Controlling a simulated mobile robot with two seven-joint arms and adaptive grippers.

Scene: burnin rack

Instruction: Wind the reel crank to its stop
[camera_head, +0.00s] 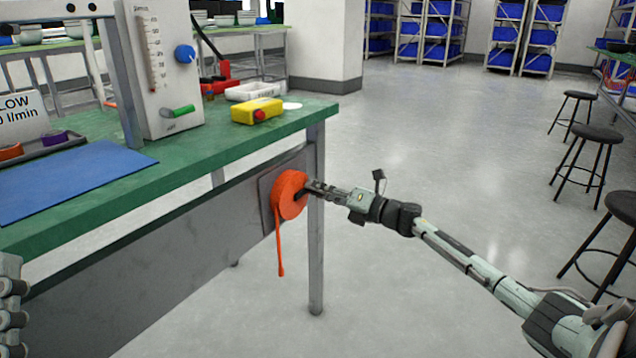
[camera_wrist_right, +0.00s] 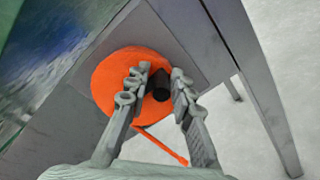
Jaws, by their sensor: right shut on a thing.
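The orange reel (camera_head: 288,203) is mounted on a grey plate at the side of the green-topped bench, with an orange strap hanging below it. In the right wrist view the reel (camera_wrist_right: 112,88) is a round disc behind my fingers. The black crank knob (camera_wrist_right: 161,88) sticks out from it, between the two fingers. My right gripper (camera_head: 308,190) reaches the reel from the right and is shut on the crank knob. In the head view the fingers hide the crank. A piece of my left gripper (camera_head: 12,308) shows at the left edge; its jaw opening is out of frame.
The green bench (camera_head: 240,128) carries a flow gauge (camera_head: 160,75), a blue mat (camera_head: 70,180) and a yellow box (camera_head: 257,110). A bench leg (camera_head: 316,240) stands just right of the reel. Stools (camera_head: 597,134) are at the right; the floor between is clear.

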